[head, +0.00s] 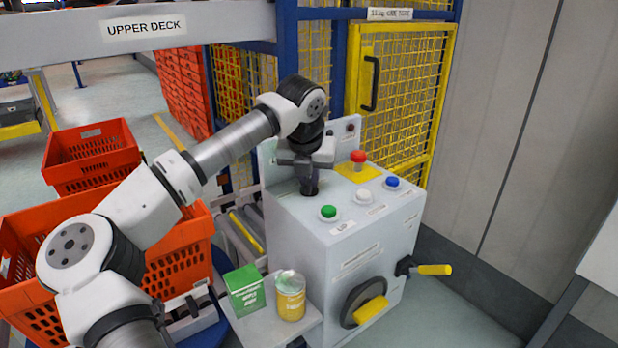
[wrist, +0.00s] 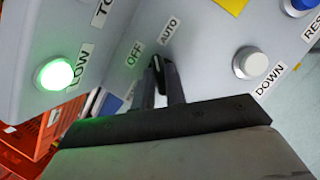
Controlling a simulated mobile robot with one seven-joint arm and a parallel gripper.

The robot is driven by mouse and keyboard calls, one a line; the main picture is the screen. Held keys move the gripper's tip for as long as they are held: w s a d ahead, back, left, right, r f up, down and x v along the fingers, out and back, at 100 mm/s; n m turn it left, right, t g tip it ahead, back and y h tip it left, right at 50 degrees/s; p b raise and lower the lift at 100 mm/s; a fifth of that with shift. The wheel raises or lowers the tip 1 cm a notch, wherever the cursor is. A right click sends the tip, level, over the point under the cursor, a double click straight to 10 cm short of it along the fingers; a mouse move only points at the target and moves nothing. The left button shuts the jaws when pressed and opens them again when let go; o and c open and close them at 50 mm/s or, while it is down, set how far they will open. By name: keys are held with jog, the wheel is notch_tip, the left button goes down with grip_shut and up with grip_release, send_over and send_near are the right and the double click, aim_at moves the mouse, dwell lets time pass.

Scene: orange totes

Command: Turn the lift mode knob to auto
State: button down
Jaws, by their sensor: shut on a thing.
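The lift mode knob (wrist: 158,68) is a small dark knob on the grey control box (head: 300,232), mostly hidden by the fingers. The OFF label (wrist: 133,55) and the AUTO label (wrist: 169,31) lie just beyond it in the wrist view. My gripper (wrist: 167,82) points down onto the panel and is shut on the knob. In the head view my gripper (head: 309,184) is at the left rear of the box top. The knob's exact pointing direction is hard to tell.
A glowing green lamp (wrist: 55,73) is by the LOW label. Green (head: 328,212), white (head: 337,228), blue (head: 392,182) and red (head: 358,156) buttons share the panel. A green box (head: 244,291) and a yellow can (head: 290,297) stand on a low shelf. Orange totes (head: 92,150) stand left.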

jog(key=shift+r, duration=0.1)
jog(key=c, duration=1.4)
grip_release()
jog(key=shift+c, duration=0.2)
jog(key=b+v, duration=0.2)
jog(key=v, duration=1.1)
jog(key=shift+s+r, duration=0.2)
jog(key=shift+r, duration=0.15)
